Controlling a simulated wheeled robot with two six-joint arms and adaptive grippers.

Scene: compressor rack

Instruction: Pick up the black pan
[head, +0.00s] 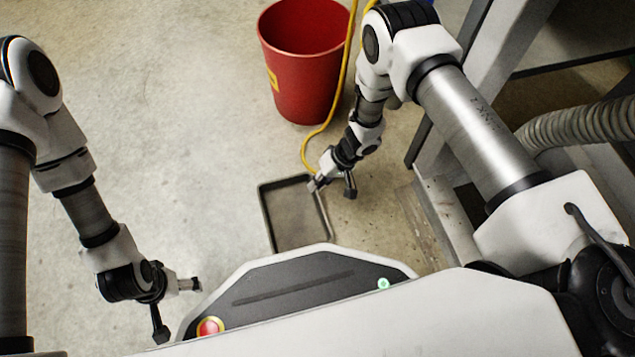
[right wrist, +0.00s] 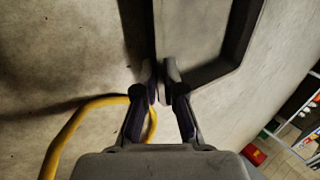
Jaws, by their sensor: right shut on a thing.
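The black pan (head: 291,222) is a shallow rectangular tray with a dark rim, on or just above the concrete floor in front of my base. Its near end is hidden behind my base. My right gripper (head: 325,186) is shut on the pan's right rim near the far corner. In the right wrist view the two fingertips (right wrist: 162,82) pinch the wall of the pan (right wrist: 205,35) from both sides. I cannot tell whether the pan is off the floor. My left gripper (head: 180,308) is open and empty, low at the left, apart from the pan.
A red bucket (head: 305,85) stands beyond the pan. A yellow hose (head: 336,115) runs down past it to near my right gripper, and also shows in the right wrist view (right wrist: 72,130). A grey metal frame (head: 440,205) stands at the right. The floor at left is clear.

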